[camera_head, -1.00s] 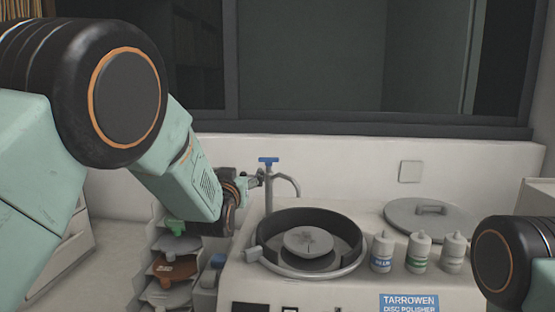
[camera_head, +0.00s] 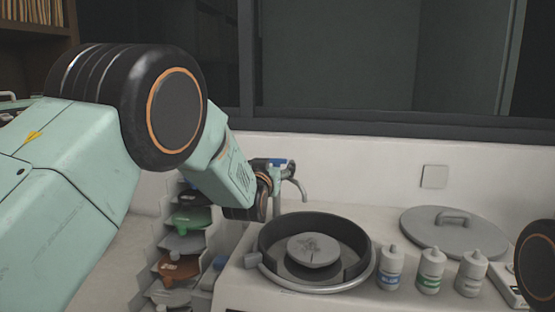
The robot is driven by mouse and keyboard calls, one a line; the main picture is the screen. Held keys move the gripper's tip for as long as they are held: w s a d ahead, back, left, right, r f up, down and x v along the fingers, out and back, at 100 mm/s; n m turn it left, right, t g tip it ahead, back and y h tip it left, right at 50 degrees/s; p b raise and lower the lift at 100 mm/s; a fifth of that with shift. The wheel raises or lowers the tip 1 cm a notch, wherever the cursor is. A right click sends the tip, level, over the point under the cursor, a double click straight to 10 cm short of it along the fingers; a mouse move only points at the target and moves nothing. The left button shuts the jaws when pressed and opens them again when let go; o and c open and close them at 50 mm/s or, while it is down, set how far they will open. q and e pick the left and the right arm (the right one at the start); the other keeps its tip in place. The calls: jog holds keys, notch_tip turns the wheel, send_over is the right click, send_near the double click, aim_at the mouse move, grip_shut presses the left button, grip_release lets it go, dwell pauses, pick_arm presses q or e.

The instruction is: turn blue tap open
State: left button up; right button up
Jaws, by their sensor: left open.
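The tap (camera_head: 299,186) stands behind the disc polisher, with a thin upright pipe and a curved grey spout. My right gripper is out of view; only a dark joint of my right arm shows at the right edge.
The disc polisher's round bowl (camera_head: 362,236) with a grey disc (camera_head: 313,250) lies in front of the tap. Bottles (camera_head: 430,270) and a grey lid (camera_head: 453,232) are to the right. A rack with coloured discs (camera_head: 192,218) stands below my left arm. A wall is behind.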

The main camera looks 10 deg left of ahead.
aim_at(276, 162)
pick_arm(q)
jog(key=w, duration=0.2)
jog(key=w+f, duration=0.1)
jog(key=w, duration=0.1)
jog(key=shift+a, duration=0.2)
jog(key=shift+s+d+r, duration=0.1)
jog(key=shift+d+r, duration=0.05)
jog(key=shift+r, duration=0.4)
jog(key=shift+w+f, duration=0.45)
jog(key=shift+w, duration=0.2)
jog(key=shift+c, duration=0.9)
jog(key=shift+s+r, duration=0.4)
jog(key=shift+s, duration=0.15)
jog(key=c, duration=0.4)
jog(key=shift+w+f, duration=0.1)
jog(key=shift+w, duration=0.05)
jog(key=c, duration=0.6)
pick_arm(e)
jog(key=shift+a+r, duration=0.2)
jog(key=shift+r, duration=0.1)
